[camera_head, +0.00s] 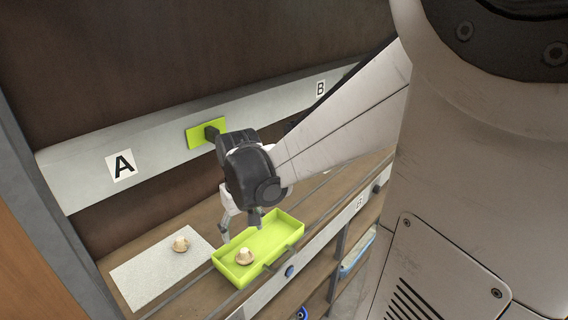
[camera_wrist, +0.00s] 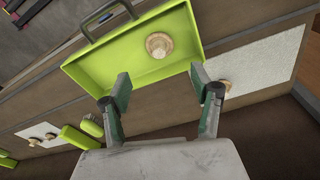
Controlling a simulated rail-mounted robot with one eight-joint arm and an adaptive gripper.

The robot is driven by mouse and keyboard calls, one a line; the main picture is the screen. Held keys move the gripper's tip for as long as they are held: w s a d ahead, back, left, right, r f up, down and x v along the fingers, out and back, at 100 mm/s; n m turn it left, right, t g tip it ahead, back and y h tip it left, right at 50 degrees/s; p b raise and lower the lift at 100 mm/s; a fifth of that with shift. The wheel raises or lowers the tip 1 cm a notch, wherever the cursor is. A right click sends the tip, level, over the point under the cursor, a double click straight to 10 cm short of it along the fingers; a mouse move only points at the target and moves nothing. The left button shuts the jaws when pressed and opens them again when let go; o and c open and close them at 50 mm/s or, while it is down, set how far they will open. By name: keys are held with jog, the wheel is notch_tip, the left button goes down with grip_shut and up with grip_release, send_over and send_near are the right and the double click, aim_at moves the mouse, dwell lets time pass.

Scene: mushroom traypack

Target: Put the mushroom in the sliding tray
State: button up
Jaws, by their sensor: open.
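The green sliding tray (camera_head: 274,240) stands on the wooden shelf and also shows in the wrist view (camera_wrist: 100,68). One mushroom (camera_head: 244,256) lies inside it, near its left end in the head view; in the wrist view this mushroom (camera_wrist: 159,45) is on the tray floor. A second mushroom (camera_head: 180,244) rests on the white mat (camera_head: 140,272) to the left of the tray; in the wrist view it (camera_wrist: 224,86) is partly hidden by a finger. My gripper (camera_wrist: 160,90) is open and empty, above and beside the tray's back edge.
A grey rail (camera_head: 230,108) with labels A and B runs along the back wall, with a green plate (camera_head: 205,132) on it. In the wrist view, several green items (camera_wrist: 80,136) and a white card (camera_wrist: 40,134) with small pieces lie at lower left.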

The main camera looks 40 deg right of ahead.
jog(key=s+a+r+n+t, duration=0.2)
jog(key=s+a+r+t, duration=0.3)
jog(key=s+a+r, duration=0.3)
jog(key=shift+s+a+r+t, duration=0.35)
jog(key=shift+a+r, duration=0.5)
jog(key=shift+a, duration=1.35)
